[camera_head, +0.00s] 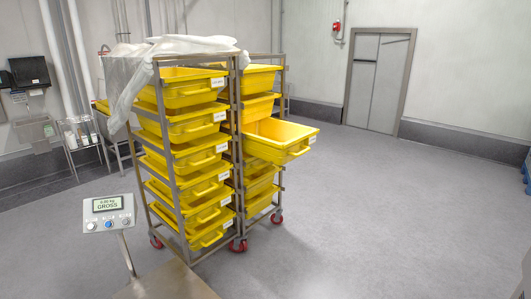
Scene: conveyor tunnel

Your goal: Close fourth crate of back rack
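The back rack (283,95) is a metal frame on red-wheeled casters, standing behind and to the right of the front rack. It holds several yellow crates. One yellow crate (298,153) is pulled far out of the back rack toward the right, its open inside showing. It sits below two pushed-in crates (260,82), with more pushed-in crates (260,203) under it. Its rear end is hidden by the front rack. Neither of my grippers is in view.
The front rack (160,130) holds yellow crates, with a clear plastic sheet (130,90) draped over its top. A scale display (108,213) stands at the lower left. Grey floor (400,220) to the right of the racks is clear, up to a closed door (378,85).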

